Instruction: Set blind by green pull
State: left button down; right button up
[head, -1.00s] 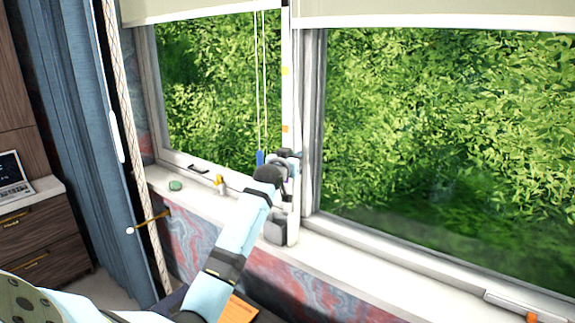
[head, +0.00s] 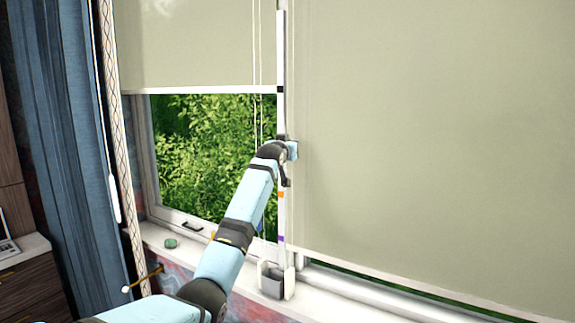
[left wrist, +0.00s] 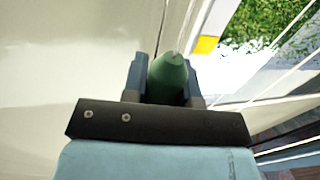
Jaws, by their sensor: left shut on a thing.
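My left gripper (head: 290,150) is in front of the post between the two windows. In the left wrist view the green pull (left wrist: 168,78) sits between its fingers (left wrist: 167,82), which are shut on it. The gripper hides the pull in the head view. The right blind (head: 430,130) covers nearly all of its window, its lower edge close above the sill. The left blind (head: 190,45) covers the upper part of its window. The marked strip (head: 281,215) on the post shows black, orange and purple marks; a yellow mark (left wrist: 206,44) shows in the left wrist view. My right gripper is out of view.
Thin cords (head: 256,60) hang in front of the left window. The sill (head: 335,290) carries a grey holder (head: 273,281) below the post and a small green object (head: 170,243). A blue curtain (head: 60,140) and a rope (head: 112,130) hang at the left.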

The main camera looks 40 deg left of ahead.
pick_arm(q)
notch_tip(320, 180, up, 7)
jog(key=shift+f+p, duration=0.1)
jog(key=shift+p, duration=0.2)
jog(key=shift+s+r, duration=0.1)
jog(key=shift+r, duration=0.55)
jog(key=c, duration=1)
grip_release()
jog(key=shift+r, duration=0.1)
jog(key=shift+o, duration=0.5)
jog(key=shift+f, duration=0.2)
